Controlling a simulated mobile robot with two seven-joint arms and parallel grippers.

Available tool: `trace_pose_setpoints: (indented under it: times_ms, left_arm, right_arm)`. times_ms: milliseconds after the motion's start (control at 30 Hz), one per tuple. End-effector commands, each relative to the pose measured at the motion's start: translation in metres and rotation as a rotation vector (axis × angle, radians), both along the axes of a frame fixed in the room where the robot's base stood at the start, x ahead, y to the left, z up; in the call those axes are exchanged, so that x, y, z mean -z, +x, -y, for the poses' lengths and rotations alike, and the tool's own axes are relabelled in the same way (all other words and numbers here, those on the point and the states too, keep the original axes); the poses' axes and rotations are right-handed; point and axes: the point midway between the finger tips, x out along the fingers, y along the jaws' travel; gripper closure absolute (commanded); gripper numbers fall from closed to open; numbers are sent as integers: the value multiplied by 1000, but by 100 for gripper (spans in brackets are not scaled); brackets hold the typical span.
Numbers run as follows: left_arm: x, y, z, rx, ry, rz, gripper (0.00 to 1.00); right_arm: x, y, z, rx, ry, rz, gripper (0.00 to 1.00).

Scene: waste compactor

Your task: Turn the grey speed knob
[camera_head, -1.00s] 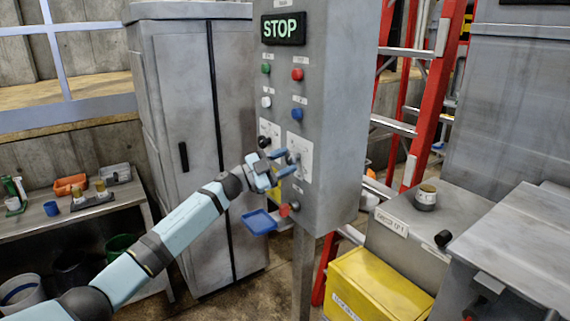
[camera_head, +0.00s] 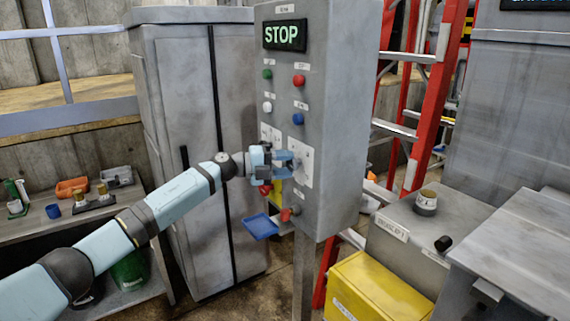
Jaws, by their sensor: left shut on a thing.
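The grey control box (camera_head: 335,150) stands on a post, with a lit STOP sign (camera_head: 285,35) near its top. On its front a white dial plate (camera_head: 306,172) carries the grey speed knob, which is mostly hidden by my fingers. My left gripper (camera_head: 292,160) is shut on the knob, against the plate. My right gripper is not in view.
Green (camera_head: 267,74), red (camera_head: 299,80), white (camera_head: 267,107) and blue (camera_head: 298,119) buttons sit above the plates. A blue tray (camera_head: 260,226) juts out below. A red ladder (camera_head: 440,100) and yellow bin (camera_head: 375,290) stand to the right.

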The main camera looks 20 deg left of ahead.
Motion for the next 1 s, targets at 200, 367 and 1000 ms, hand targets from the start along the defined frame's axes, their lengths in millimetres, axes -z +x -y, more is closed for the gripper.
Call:
trace_pose_setpoints:
  times_ms: [200, 367, 1000]
  left_arm:
    - [-3, 0, 0, 0, 122, 95, 80]
    - [-3, 0, 0, -1, 183, 143, 80]
    - [-2, 0, 1, -1, 241, 188, 80]
  right_arm:
    - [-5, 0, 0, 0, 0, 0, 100]
    - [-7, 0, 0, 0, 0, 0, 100]
    - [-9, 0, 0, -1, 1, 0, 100]
